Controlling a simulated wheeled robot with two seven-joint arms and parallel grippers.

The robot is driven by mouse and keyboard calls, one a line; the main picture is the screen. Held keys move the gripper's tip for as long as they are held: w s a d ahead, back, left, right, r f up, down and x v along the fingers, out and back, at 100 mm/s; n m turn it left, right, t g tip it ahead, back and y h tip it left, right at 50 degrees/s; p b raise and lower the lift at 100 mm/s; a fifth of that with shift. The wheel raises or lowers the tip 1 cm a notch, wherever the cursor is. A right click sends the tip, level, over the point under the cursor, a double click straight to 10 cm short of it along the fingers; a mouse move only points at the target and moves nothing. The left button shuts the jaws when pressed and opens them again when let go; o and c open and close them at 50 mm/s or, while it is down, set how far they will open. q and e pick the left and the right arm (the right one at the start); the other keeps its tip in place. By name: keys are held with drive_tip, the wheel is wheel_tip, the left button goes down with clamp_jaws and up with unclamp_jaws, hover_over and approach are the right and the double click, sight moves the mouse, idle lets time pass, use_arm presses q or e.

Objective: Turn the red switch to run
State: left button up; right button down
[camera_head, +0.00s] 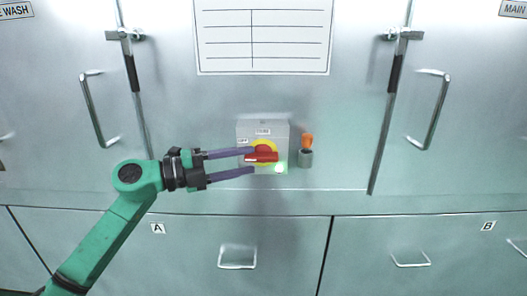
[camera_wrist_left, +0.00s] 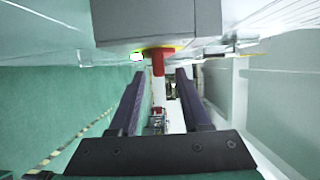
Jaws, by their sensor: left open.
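The red switch (camera_head: 262,157) is a bar handle on a yellow disc (camera_head: 264,145), on a grey box fixed to the metal cabinet front. The bar lies about level across the disc. A small label sits at the box's upper left and another at its top; their words are hard to read. My left gripper (camera_head: 252,161) is open, its two purple fingers reaching in from the left, one above and one below the bar's left part. In the left wrist view the red handle (camera_wrist_left: 158,65) stands between the open fingertips (camera_wrist_left: 159,74), with gaps beside it.
A green light (camera_head: 281,167) glows at the box's lower right. Door handles (camera_head: 431,110) and latch rods flank the panel; drawers (camera_head: 237,257) lie below.

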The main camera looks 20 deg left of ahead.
sight(263, 155)
use_arm(q)
drive_tip(key=x, duration=0.5)
drive_tip(key=shift+p, duration=0.3)
clamp_jaws()
use_arm(e)
drive_tip(key=s, duration=0.2)
drive_tip(key=shift+s+d, duration=0.3)
